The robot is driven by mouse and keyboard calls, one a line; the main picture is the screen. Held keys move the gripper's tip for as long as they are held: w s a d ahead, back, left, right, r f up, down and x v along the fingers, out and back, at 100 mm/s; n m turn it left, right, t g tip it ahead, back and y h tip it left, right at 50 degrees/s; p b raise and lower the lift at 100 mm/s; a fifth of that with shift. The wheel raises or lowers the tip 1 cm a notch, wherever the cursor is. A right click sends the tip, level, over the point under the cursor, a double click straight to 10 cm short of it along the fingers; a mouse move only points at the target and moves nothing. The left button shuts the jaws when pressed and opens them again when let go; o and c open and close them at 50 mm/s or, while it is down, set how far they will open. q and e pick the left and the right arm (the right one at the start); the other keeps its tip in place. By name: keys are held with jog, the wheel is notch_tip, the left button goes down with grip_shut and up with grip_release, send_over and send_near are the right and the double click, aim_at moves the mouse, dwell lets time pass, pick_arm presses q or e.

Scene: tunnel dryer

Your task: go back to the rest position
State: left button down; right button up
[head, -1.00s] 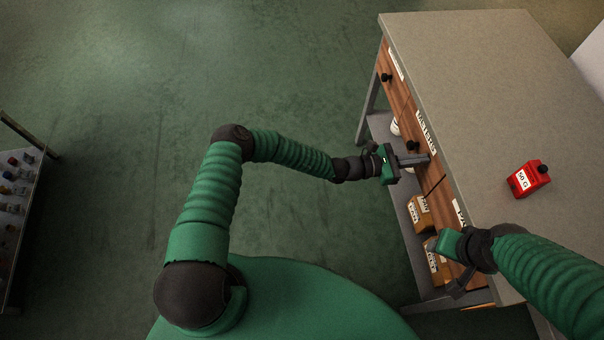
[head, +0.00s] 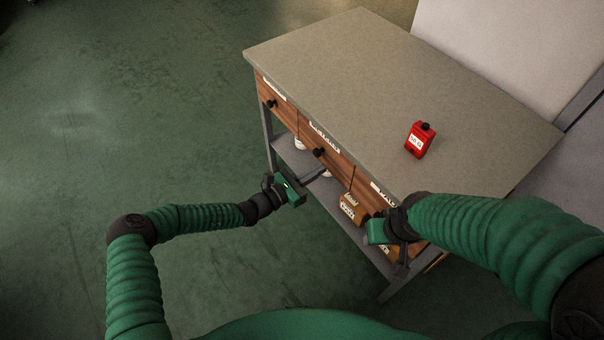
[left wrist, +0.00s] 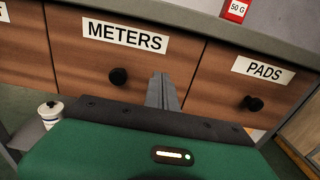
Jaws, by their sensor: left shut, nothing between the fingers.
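My left gripper (head: 312,177) is shut and empty, held in front of the workbench drawers. In the left wrist view its fingers (left wrist: 162,92) are together, just right of the black knob (left wrist: 118,76) of the drawer labelled METERS (left wrist: 125,37). I cannot tell whether they touch the drawer front. The drawer looks closed. My right gripper (head: 400,262) hangs at the bench's near front edge in the head view. Its fingers are dark and partly hidden, so their opening is unclear.
The grey workbench top (head: 340,70) carries a red block (head: 420,139) with a white label. A PADS drawer (left wrist: 262,69) is right of METERS. Cardboard boxes (head: 352,207) and white containers (left wrist: 50,114) stand on the lower shelf. Open green floor (head: 120,100) lies to the left.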

pick_arm(q)
jog(key=w+a+p+v, duration=0.1)
jog(key=v, duration=0.7)
jog(key=s+f+m+g+y, duration=0.2)
jog(key=s+m+g+y, duration=0.2)
jog(key=s+m+g, duration=1.05)
jog(key=s+a+r+m+t+y, duration=0.2)
jog(key=s+a+m+t+y, duration=0.15)
jog(key=s+a+y, duration=0.45)
jog(key=a+r+m+t+y, duration=0.35)
jog(key=a+r+m, duration=0.25)
jog(key=a+r, duration=0.5)
jog(key=w+p+v, duration=0.2)
jog(key=p+v, duration=1)
jog(key=shift+w+a+r+m, duration=0.25)
jog(key=shift+a+r+m, duration=0.05)
jog(key=shift+a, duration=0.3)
pick_arm(e)
jog(key=w+v, duration=0.3)
jog(key=v, duration=1)
jog(key=shift+a+r, duration=0.4)
jog(key=shift+r, duration=0.25)
